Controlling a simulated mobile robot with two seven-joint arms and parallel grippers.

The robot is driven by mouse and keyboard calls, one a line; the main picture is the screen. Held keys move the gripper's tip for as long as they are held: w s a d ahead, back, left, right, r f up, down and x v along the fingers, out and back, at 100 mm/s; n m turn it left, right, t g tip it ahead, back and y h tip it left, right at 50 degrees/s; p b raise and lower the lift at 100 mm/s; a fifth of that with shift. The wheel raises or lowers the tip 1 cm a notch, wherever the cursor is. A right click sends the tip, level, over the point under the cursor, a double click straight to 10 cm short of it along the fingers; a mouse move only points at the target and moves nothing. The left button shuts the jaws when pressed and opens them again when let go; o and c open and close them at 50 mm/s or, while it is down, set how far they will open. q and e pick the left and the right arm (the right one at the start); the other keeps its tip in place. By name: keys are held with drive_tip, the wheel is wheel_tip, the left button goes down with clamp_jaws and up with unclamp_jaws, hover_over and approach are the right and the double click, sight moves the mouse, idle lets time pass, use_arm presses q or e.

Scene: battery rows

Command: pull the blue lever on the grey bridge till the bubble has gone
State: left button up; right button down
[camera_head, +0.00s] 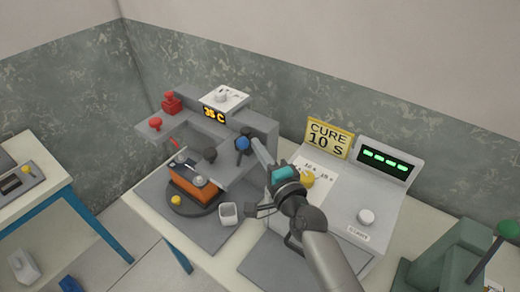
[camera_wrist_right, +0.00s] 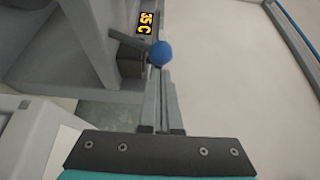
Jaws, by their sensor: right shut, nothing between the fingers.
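The blue lever knob (camera_head: 243,143) is on the right front of the grey bridge (camera_head: 262,128). In the right wrist view the blue lever knob (camera_wrist_right: 162,54) shows just beyond my fingertips. My right gripper (camera_head: 252,140) is shut and empty, its fingers reaching up to the knob. In the wrist view my right gripper (camera_wrist_right: 162,76) has its two fingers together, with the tips close to the knob; whether they touch it I cannot tell. An orange battery (camera_head: 194,188) stands under the bridge on a dark round base (camera_head: 186,207). I cannot make out a bubble. My left gripper is not in view.
The bridge also carries red knobs (camera_head: 171,103), a black knob (camera_head: 210,155) and a 35 C display (camera_head: 214,115). A white cup (camera_head: 228,213) stands in front. A console (camera_head: 345,200) with a yellow CURE 10 S sign (camera_head: 328,138) is at right.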

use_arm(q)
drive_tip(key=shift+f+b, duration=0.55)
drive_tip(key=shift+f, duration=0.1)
use_arm(e)
drive_tip(key=shift+s+a+n, duration=0.15)
drive_tip(key=shift+s+n, duration=0.05)
drive_tip(key=shift+n, duration=0.2)
